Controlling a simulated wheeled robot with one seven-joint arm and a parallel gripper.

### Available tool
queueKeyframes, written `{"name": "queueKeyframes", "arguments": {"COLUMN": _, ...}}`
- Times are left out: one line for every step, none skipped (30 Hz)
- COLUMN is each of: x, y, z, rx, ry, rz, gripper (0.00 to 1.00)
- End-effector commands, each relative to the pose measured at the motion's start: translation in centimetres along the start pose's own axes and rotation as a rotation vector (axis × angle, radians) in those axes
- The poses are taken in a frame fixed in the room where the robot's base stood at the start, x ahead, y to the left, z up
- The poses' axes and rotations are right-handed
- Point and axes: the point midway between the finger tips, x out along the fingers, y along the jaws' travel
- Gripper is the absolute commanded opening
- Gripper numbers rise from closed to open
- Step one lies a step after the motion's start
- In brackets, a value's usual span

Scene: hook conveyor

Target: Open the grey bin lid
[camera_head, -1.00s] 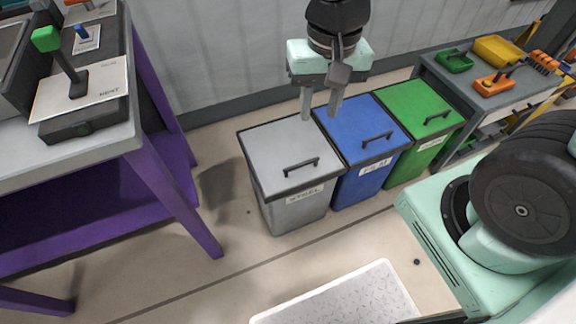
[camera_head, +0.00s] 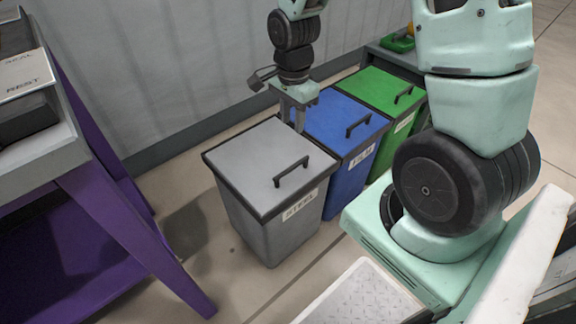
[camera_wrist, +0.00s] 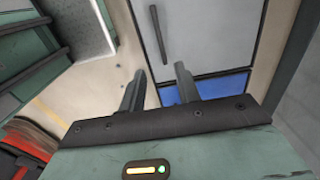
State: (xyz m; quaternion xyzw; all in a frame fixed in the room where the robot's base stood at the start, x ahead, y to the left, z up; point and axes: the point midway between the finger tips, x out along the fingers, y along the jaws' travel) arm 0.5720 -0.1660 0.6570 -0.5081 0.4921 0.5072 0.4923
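The grey bin (camera_head: 267,220), labelled STEEL, stands on the floor with its grey lid (camera_head: 250,150) shut. The lid has a dark bar handle (camera_head: 291,172) near its front edge. In the wrist view the lid (camera_wrist: 210,35) and its handle (camera_wrist: 158,35) lie beyond the fingertips. My gripper (camera_head: 300,125) is above the back right part of the bins, near the border of the grey and blue lids, apart from the handle. In the wrist view my gripper (camera_wrist: 160,78) has its two fingers apart with nothing between them.
A blue bin (camera_head: 345,125) and a green bin (camera_head: 385,90) stand in a row to the right. A purple-legged bench (camera_head: 110,215) is on the left. The wall (camera_head: 150,70) is behind. Some floor is clear between bench and grey bin.

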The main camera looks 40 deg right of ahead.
Motion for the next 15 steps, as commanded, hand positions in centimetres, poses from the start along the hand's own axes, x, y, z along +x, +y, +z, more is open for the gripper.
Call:
{"name": "queueKeyframes", "arguments": {"x": 1.4, "y": 0.1, "z": 0.0, "rx": -0.002, "ry": -0.002, "rz": 0.005, "gripper": 0.33}}
{"name": "queueKeyframes", "arguments": {"x": 2.1, "y": 0.1, "z": 0.0, "rx": -0.002, "ry": -0.001, "rz": 0.005, "gripper": 0.33}}
{"name": "queueKeyframes", "arguments": {"x": 2.9, "y": 0.1, "z": 0.0, "rx": -0.001, "ry": -0.001, "rz": 0.006, "gripper": 0.33}}
{"name": "queueKeyframes", "arguments": {"x": 3.6, "y": 0.1, "z": 0.0, "rx": -0.001, "ry": -0.002, "rz": 0.005, "gripper": 0.33}}
{"name": "queueKeyframes", "arguments": {"x": 4.2, "y": 0.1, "z": 0.0, "rx": -0.002, "ry": -0.002, "rz": 0.006, "gripper": 0.33}}
{"name": "queueKeyframes", "arguments": {"x": 5.1, "y": 0.1, "z": 0.0, "rx": -0.003, "ry": -0.001, "rz": 0.005, "gripper": 0.33}}
{"name": "queueKeyframes", "arguments": {"x": 5.7, "y": 0.1, "z": 0.1, "rx": -0.002, "ry": -0.001, "rz": 0.005, "gripper": 0.33}}
{"name": "queueKeyframes", "arguments": {"x": 6.3, "y": 0.1, "z": 0.1, "rx": -0.002, "ry": -0.001, "rz": 0.005, "gripper": 0.33}}
{"name": "queueKeyframes", "arguments": {"x": 7.2, "y": 0.1, "z": 0.1, "rx": -0.004, "ry": -0.002, "rz": 0.005, "gripper": 0.33}}
{"name": "queueKeyframes", "arguments": {"x": 7.8, "y": 0.1, "z": 0.1, "rx": -0.003, "ry": -0.001, "rz": 0.005, "gripper": 0.33}}
{"name": "queueKeyframes", "arguments": {"x": 8.4, "y": 0.1, "z": 0.1, "rx": -0.002, "ry": -0.001, "rz": 0.005, "gripper": 0.33}}
{"name": "queueKeyframes", "arguments": {"x": 9.3, "y": 0.1, "z": 0.1, "rx": -0.004, "ry": -0.001, "rz": 0.005, "gripper": 0.33}}
{"name": "queueKeyframes", "arguments": {"x": 9.9, "y": 0.1, "z": 0.1, "rx": -0.004, "ry": -0.001, "rz": 0.005, "gripper": 0.33}}
{"name": "queueKeyframes", "arguments": {"x": 10.5, "y": 0.1, "z": 0.1, "rx": -0.003, "ry": -0.002, "rz": 0.005, "gripper": 0.33}}
{"name": "queueKeyframes", "arguments": {"x": 11.2, "y": 0.1, "z": 0.1, "rx": -0.004, "ry": -0.001, "rz": 0.004, "gripper": 0.33}}
